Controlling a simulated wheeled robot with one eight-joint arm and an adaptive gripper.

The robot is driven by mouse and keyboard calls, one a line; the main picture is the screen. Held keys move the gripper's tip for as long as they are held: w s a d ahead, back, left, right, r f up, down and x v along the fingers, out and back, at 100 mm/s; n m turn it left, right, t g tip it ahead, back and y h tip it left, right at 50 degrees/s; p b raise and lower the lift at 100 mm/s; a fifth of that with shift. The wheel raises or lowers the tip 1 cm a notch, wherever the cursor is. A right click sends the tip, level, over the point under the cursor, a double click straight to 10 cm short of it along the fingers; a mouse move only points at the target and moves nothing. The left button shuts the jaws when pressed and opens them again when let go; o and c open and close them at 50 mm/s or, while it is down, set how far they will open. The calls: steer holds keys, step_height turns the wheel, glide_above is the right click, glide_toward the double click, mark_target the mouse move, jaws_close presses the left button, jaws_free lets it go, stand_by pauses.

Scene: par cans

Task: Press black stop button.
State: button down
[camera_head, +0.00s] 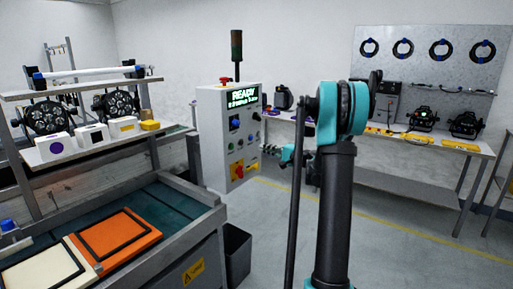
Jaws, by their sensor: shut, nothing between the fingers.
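The grey control box (228,145) stands left of centre with a lit green "READY" display (243,97). Its front carries several small buttons and knobs, a blue dial (234,123) and a red-and-yellow switch (238,171). Which small control is the black stop button is too small to tell. A red mushroom button (225,80) sits on top of the box. My gripper (270,151) is small and dark, shut and empty, to the right of the box front and pointing towards it. Whether it touches the box cannot be told.
A workbench (190,186) with orange (118,236) and cream panels is at left, below a shelf (95,145) with lamps and small boxes. A dark bin (238,254) stands below the control box. A long table (415,150) with lamps lines the back right. Open floor lies between.

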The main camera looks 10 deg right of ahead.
steer(key=shift+v, duration=1.55)
steer(key=s+a+f+n+g+h, duration=0.3)
steer(key=s+a+f, duration=0.25)
steer(key=s, duration=0.45)
steer(key=s+a+f+n+g+h, duration=0.25)
steer(key=s+a+f, duration=0.3)
steer(key=s, duration=0.55)
steer(key=s+d+f+n+g+h, duration=0.1)
steer(key=s+d+f+h, duration=0.1)
steer(key=s, duration=0.5)
steer(key=s+d+f+n+g+h, duration=0.1)
steer(key=s+d+f+h, duration=0.1)
steer(key=s, duration=0.5)
steer(key=s+d+f+n+g+h, duration=0.1)
steer(key=s+d+f+h, duration=0.1)
steer(key=s+f, duration=0.4)
steer(key=shift+s+d+h, duration=0.25)
steer(key=shift+s+h, duration=0.2)
steer(key=shift+h, duration=0.2)
steer(key=shift+n, duration=0.25)
